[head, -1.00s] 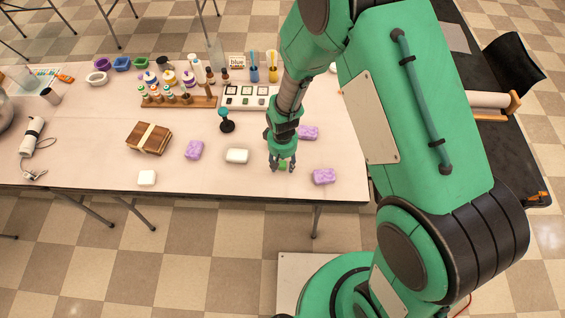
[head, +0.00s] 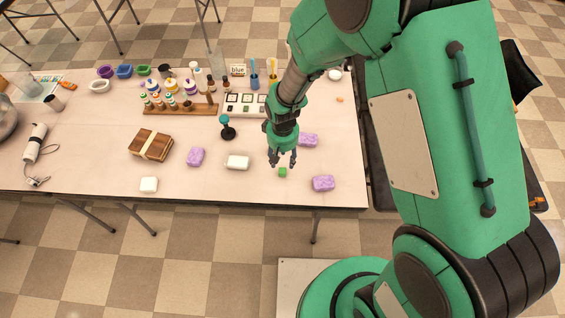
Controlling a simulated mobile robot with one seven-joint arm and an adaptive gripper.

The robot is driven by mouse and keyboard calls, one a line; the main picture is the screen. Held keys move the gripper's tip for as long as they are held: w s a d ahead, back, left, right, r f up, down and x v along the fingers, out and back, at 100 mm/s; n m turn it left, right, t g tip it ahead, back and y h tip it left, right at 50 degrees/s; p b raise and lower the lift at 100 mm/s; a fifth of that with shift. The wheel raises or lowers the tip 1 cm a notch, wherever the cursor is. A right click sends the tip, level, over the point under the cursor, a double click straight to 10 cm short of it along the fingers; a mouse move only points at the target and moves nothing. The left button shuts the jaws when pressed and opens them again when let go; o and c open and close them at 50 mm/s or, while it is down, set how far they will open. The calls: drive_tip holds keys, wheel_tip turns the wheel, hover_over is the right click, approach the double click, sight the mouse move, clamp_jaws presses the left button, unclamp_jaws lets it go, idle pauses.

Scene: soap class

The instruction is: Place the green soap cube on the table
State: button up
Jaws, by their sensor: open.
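The small green soap cube (head: 282,172) rests on the pale table (head: 90,150), near its front edge and right of centre. My gripper (head: 282,163) is open and empty, just behind and apparently a little above the cube in the head view. Its fingers are spread and a gap shows between them and the cube.
Purple soaps (head: 323,183) and (head: 308,140) lie close by on the right, and a white soap (head: 238,162) lies left.

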wheel_tip(320, 180, up, 3)
drive_tip(key=shift+r, duration=0.2)
drive_tip(key=shift+r, duration=0.1)
idle(0.8)
drive_tip(key=s+d+r+m+t, duration=0.1)
drive_tip(key=d+r, duration=0.5)
drive_tip(key=r, duration=0.7)
drive_tip(key=s+d+r+m+t, duration=0.2)
drive_tip(key=d+r, duration=0.4)
drive_tip(key=r, duration=0.7)
drive_tip(key=s+d+r+m+t, duration=0.2)
drive_tip(key=s+d+r, duration=0.9)
drive_tip(key=s, duration=0.5)
wheel_tip(320, 180, up, 3)
drive_tip(key=shift+f+m+t, duration=0.2)
drive_tip(key=shift+m+t, duration=0.1)
drive_tip(key=shift+m, duration=0.1)
